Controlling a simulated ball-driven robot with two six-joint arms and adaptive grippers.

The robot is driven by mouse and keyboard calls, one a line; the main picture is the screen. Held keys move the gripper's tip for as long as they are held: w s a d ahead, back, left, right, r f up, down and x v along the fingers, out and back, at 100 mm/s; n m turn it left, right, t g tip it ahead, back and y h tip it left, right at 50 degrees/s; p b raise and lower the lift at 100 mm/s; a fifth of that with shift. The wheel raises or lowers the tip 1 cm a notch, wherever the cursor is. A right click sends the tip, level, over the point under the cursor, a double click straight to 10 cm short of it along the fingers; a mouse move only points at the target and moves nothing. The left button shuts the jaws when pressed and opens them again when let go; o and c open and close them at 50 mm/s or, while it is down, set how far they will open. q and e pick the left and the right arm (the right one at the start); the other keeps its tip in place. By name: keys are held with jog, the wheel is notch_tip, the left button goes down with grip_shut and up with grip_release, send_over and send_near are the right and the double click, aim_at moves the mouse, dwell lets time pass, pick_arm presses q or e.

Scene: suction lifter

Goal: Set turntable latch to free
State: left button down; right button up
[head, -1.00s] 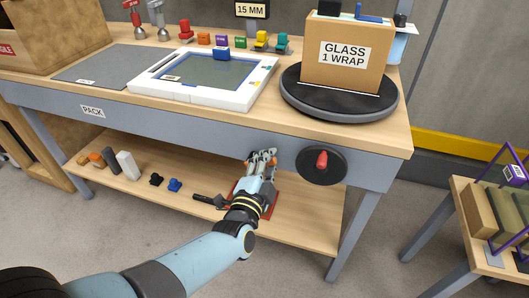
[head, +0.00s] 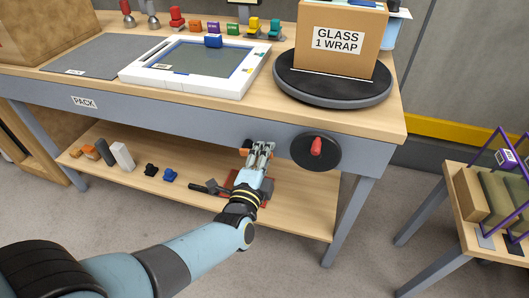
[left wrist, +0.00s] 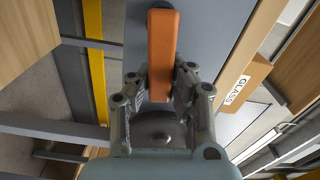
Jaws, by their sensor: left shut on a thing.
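An orange bar-shaped handle (left wrist: 162,50) stands on a dark round base at the grey front panel of the bench. My left gripper (left wrist: 160,88) is shut on it, one finger on each side. In the head view my left gripper (head: 262,147) is at the front panel, left of a black disc (head: 299,155) with a red knob (head: 316,146). A small orange end (head: 245,149) shows left of the fingers; they hide most of the handle. The black turntable (head: 333,88) lies on the bench above, carrying a cardboard box (head: 342,20) labelled "GLASS 1 WRAP". My right gripper is out of view.
A white-framed panel (head: 135,78) and several coloured clamps lie on the bench top. Under my left arm, the lower shelf (head: 190,195) holds small parts and a red tray. A side table (head: 466,235) stands at the right, with floor between.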

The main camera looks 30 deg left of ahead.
pick_arm(q)
jog(key=shift+s+f, duration=0.25)
jog(key=shift+f, duration=0.1)
jog(key=c, duration=1.4)
grip_release()
jog(key=shift+d, duration=0.1)
jog(key=shift+o, duration=1.2)
jog(key=shift+w+r, duration=0.1)
jog(key=shift+r, duration=0.1)
jog(key=v, duration=1.2)
